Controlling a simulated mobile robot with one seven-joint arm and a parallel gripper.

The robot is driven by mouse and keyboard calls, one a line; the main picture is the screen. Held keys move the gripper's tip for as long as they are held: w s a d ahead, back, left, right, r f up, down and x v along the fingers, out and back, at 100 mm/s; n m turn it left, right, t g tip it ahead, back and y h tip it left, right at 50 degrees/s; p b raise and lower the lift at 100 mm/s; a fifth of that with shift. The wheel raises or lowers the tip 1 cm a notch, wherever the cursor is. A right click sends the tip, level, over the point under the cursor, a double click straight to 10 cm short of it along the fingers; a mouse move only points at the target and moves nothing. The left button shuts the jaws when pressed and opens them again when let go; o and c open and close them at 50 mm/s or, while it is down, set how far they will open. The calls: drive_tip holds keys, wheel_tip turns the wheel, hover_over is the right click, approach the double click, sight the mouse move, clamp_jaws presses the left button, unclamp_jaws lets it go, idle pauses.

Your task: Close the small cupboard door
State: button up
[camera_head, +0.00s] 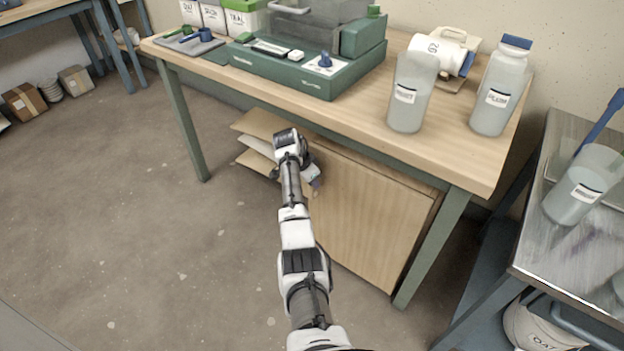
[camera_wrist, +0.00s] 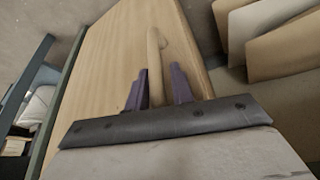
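The small cupboard (camera_head: 365,215) stands under the wooden workbench, with a pale wooden door facing me. The door (camera_wrist: 110,60) fills much of the left half of the wrist view. A light wooden bar handle (camera_wrist: 155,50) stands out from it. My gripper (camera_head: 314,184) is low at the left part of the door in the head view. In the wrist view its purple fingers (camera_wrist: 162,80) are apart, one on each side of the handle, with a small gap visible at the right finger. My wrist hides the handle in the head view. I cannot tell how far the door is ajar.
Beige boards (camera_head: 258,140) stick out left of the cupboard, close to my wrist. The bench's green leg (camera_head: 430,245) stands at the door's right. A metal cart (camera_head: 590,230) is at the far right. The floor (camera_head: 130,240) at left is clear.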

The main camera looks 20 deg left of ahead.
drive_tip(key=v, duration=1.3)
drive_tip(key=shift+r+p, duration=0.35)
drive_tip(key=shift+p, duration=0.05)
drive_tip(key=shift+s, duration=0.1)
